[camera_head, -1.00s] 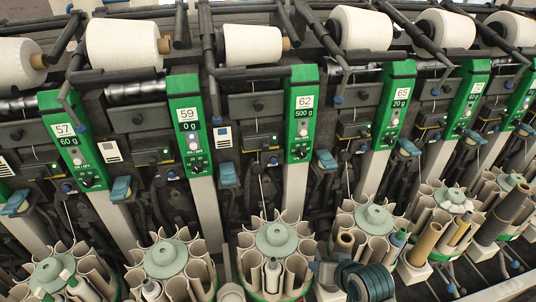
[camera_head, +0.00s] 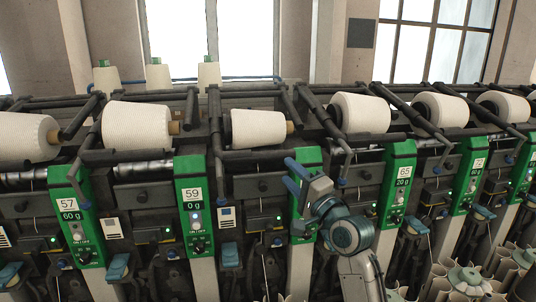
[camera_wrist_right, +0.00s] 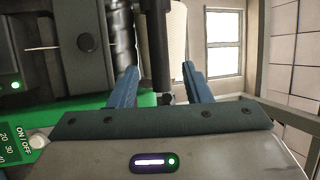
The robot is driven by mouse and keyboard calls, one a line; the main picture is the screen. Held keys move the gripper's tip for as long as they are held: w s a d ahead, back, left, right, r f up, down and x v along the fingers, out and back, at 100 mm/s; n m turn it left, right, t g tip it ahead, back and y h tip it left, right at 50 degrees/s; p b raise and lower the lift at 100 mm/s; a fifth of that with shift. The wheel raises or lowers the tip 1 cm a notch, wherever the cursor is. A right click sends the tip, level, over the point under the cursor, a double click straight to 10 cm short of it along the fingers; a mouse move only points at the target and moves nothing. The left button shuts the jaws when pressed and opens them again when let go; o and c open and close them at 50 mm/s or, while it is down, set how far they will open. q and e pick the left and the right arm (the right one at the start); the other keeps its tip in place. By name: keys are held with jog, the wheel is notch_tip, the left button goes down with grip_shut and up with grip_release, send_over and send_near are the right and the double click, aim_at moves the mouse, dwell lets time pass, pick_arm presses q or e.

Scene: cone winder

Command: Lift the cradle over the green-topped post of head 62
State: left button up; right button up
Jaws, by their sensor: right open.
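The green-topped post of head 62 (camera_head: 309,156) stands mid-picture in the head view; my right gripper and wrist cover its number label. The dark cradle bar (camera_head: 255,155) runs below the white cone (camera_head: 258,129) toward the post top. My right gripper (camera_head: 291,177) is in front of the upper post, its two blue fingers apart and empty. In the right wrist view a dark bar (camera_wrist_right: 155,45) shows between the open fingers (camera_wrist_right: 160,85), with the green post top just to the left. I cannot tell whether the fingers touch the bar. My left gripper is out of view.
Post 59 (camera_head: 190,200) stands to the left and post 65 (camera_head: 399,185) to the right, close to my right arm. Dark levers (camera_head: 213,130) and other cones (camera_head: 362,113) crowd the machine top. Above are a wall and windows (camera_head: 210,35).

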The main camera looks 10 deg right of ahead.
aim_at(275, 158)
jog(key=p+x, duration=0.3)
jog(key=x, duration=0.6)
jog(key=shift+w+a+r, duration=0.1)
jog(key=shift+w+a, duration=0.05)
jog(key=shift+w, duration=0.1)
jog(key=shift+w+a, duration=0.15)
jog(key=shift+w, duration=0.35)
grip_shut()
